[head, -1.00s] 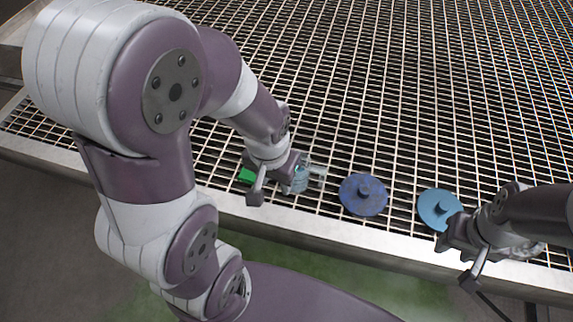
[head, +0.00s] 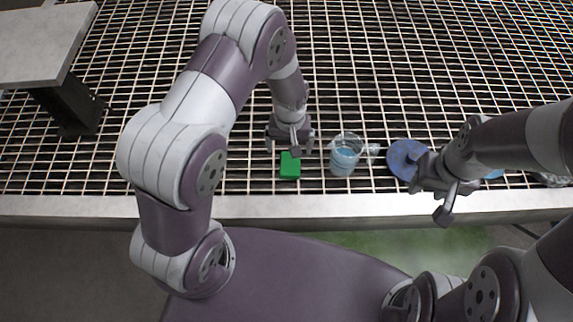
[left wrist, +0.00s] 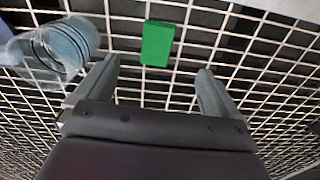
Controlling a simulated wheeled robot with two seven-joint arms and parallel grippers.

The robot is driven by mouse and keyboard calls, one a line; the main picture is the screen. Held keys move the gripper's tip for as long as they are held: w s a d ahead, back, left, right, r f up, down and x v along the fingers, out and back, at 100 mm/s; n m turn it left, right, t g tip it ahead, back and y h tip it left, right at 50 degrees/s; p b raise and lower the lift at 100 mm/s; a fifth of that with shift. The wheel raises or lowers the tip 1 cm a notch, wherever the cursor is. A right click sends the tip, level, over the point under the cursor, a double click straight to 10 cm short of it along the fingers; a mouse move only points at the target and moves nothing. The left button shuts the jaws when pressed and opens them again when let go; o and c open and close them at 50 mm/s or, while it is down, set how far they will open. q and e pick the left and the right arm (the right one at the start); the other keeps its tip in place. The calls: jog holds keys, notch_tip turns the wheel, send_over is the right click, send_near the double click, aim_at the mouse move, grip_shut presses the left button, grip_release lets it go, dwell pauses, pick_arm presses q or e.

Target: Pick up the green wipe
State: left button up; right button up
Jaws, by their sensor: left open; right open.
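The green wipe (head: 290,166) is a small green block-like piece lying on the metal grate near its front edge. It also shows in the left wrist view (left wrist: 158,43), ahead of the fingertips and roughly between their lines. My left gripper (head: 290,150) is open and empty, just behind and above the wipe in the head view; its two fingers show apart in the left wrist view (left wrist: 155,75). My right gripper (head: 432,190) is open at the right, over the front of the grate near a blue disc.
A blue knobbed disc (head: 406,158) lies further right, partly hidden. A grey raised table (head: 40,45) stands at far left. The grate (head: 400,60) behind is clear.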

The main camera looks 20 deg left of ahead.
pick_arm(q)
jog(key=b, duration=0.3)
send_over(290, 170)
notch_tip(290, 170, down, 8)
jog(key=shift+f, duration=0.15)
notch_tip(290, 170, down, 5)
jog(key=b, duration=0.3)
jog(key=shift+f, duration=0.1)
jog(key=c, duration=1.1)
